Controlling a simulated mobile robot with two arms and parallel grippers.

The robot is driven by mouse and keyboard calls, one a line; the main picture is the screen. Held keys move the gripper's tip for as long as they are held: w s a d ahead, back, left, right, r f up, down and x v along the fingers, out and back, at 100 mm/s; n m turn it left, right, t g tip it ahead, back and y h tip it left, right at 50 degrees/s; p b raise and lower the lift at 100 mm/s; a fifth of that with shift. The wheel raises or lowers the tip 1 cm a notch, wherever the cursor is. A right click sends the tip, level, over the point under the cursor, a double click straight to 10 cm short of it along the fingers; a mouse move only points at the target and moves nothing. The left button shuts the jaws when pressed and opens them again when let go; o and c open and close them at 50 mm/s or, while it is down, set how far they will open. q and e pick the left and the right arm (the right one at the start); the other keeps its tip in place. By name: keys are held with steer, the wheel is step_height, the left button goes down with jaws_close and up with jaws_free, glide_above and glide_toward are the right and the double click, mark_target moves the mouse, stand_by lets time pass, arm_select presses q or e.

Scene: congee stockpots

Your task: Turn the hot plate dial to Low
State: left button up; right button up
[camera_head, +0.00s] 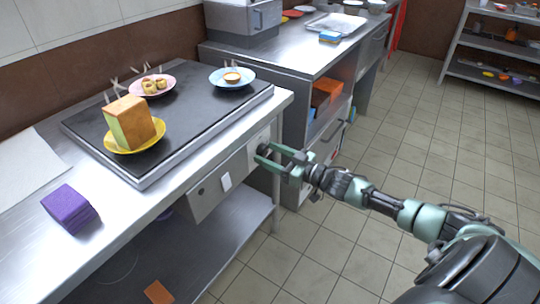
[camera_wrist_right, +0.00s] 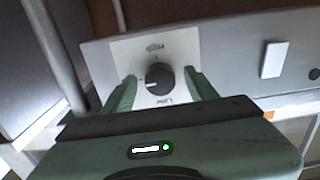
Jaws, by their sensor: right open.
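The hot plate dial (camera_wrist_right: 159,79) is a dark round knob on a white label plate (camera_wrist_right: 178,45) on the front panel. In the right wrist view, lettering that looks like "High", upside down, is above the dial and "Low" is below it. A pale mark on the dial points left, between the two words. My right gripper (camera_head: 263,154) is at the panel under the hot plate (camera_head: 180,117). Its fingers stand open on either side of the dial, with gaps visible. In the head view the gripper mostly hides the dial. My left gripper is not in view.
Plates with food stand on the hot plate, including a yellow plate (camera_head: 118,147). A white switch (camera_wrist_right: 273,60) sits beside the dial's plate. A purple block (camera_head: 70,208) lies on the counter. A second steel counter (camera_head: 290,57) stands behind. The tiled floor is clear.

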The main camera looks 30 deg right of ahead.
jaws_close()
